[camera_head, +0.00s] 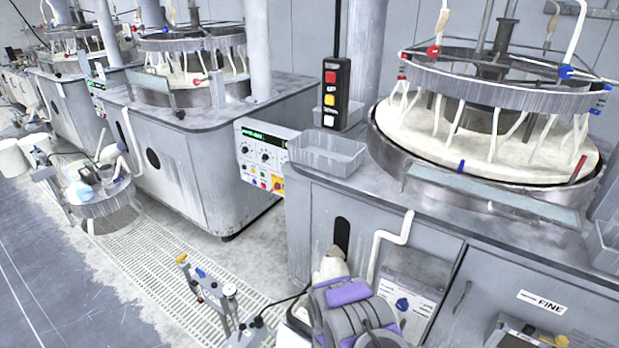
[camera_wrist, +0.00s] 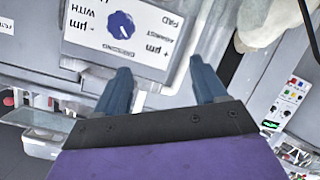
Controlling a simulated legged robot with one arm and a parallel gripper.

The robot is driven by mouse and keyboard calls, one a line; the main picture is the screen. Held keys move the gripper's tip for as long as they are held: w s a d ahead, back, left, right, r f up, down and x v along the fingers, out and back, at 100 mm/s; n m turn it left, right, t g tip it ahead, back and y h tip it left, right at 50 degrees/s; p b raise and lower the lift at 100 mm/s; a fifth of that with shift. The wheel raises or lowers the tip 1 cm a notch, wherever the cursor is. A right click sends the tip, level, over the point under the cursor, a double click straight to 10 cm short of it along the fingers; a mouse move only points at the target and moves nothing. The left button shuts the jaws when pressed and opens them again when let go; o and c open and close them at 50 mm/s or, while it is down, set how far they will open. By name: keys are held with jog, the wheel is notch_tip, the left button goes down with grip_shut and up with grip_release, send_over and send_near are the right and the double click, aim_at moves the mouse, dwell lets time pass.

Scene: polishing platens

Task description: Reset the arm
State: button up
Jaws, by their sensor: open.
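My gripper shows in the wrist view (camera_wrist: 162,88) as two blue-grey fingers on a black and purple mount. The fingers stand apart with nothing between them. In the head view my folded arm with purple panels (camera_head: 348,294) is at the bottom centre, close in front of the right-hand grey cabinet. The gripper's fingertips cannot be made out there. In the wrist view a control panel with a blue knob (camera_wrist: 121,25) lies just beyond the fingers, and the picture is upside down. The panel also shows in the head view (camera_head: 412,308).
The right polishing platen (camera_head: 440,150) sits on the grey cabinet. A hanging pendant (camera_head: 336,92) and a clear bin (camera_head: 328,153) are on its left. A white bent pipe (camera_head: 385,240) rises beside my arm. A small stand (camera_head: 215,300) is on the floor grating. The floor at left is open.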

jog(key=w+a+r+m+g+y, duration=0.1)
jog(key=a+r+y, duration=0.15)
jog(key=r, duration=0.25)
jog(key=w+a+r+g+y, duration=0.2)
jog(key=a+r, duration=0.1)
jog(key=r, duration=0.3)
jog(key=s+a+r+g+y, duration=0.1)
jog(key=s+a+r, duration=0.1)
jog(key=s+r, duration=0.3)
jog(key=s+a+r+g+y, duration=0.2)
jog(key=s+a+r, duration=0.1)
jog(key=r, duration=0.4)
jog(key=s+d+r+g, duration=0.1)
jog(key=s+r, duration=0.5)
jog(key=s, duration=0.7)
jog(key=s+d+r+n+g, duration=0.1)
jog(key=s+r+g, duration=0.3)
jog(key=s, duration=0.9)
jog(key=s+d+r+g, duration=0.1)
jog(key=s+r+g, duration=0.1)
jog(key=s+r, duration=0.6)
jog(key=s, duration=0.5)
jog(key=shift+s+d+n, duration=0.15)
jog(key=shift+s+n, duration=0.15)
jog(key=shift+n, duration=0.1)
